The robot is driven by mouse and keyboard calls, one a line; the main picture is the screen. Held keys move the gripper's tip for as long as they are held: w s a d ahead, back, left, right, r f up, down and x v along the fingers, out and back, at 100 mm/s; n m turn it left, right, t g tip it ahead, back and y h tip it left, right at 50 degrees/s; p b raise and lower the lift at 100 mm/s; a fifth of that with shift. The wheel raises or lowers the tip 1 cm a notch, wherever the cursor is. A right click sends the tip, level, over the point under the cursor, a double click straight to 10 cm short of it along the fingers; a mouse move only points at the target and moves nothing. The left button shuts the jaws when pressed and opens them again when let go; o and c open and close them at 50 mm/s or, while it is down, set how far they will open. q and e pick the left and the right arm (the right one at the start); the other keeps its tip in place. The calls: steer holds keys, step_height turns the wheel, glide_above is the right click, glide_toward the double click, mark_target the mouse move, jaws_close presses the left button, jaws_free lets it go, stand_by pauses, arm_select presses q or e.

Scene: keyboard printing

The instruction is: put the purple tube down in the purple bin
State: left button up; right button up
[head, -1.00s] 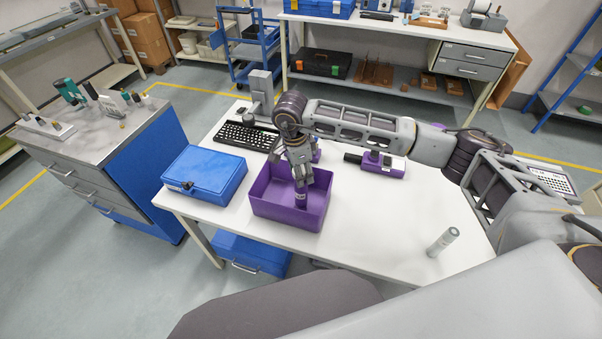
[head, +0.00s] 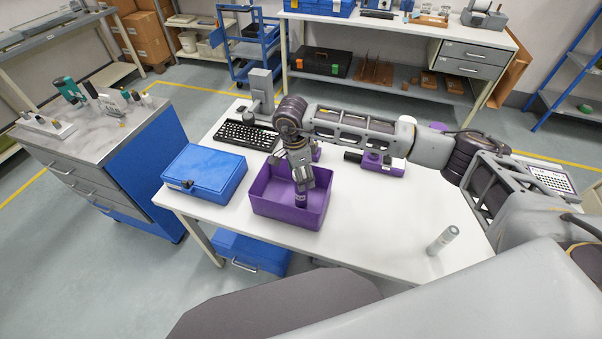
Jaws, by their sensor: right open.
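The purple bin (head: 276,209) is an open box near the front left of the white table. The purple tube (head: 301,201) is inside it, upright, towards the bin's right side. My right gripper (head: 302,184) points down into the bin, with its open fingers around the top of the tube. The fingers hide the tube's upper end. I cannot tell whether the tube's base touches the bin floor. My left gripper is not in view.
A blue case (head: 205,174) stands just left of the bin. A black keyboard (head: 246,135) lies behind. A purple device (head: 383,163) sits at the back right. A grey-white tube (head: 443,240) stands near the front right. The table between is clear.

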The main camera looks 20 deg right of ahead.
steer(key=shift+r, duration=0.1)
steer(key=shift+r, duration=0.2)
step_height(320, 180, up, 12)
steer(key=a+b, duration=0.1)
steer(key=b, duration=0.1)
steer(key=shift+a+f, duration=0.2)
stand_by(0.4)
steer(key=shift+s+f, duration=0.1)
steer(key=shift+s, duration=0.1)
stand_by(0.5)
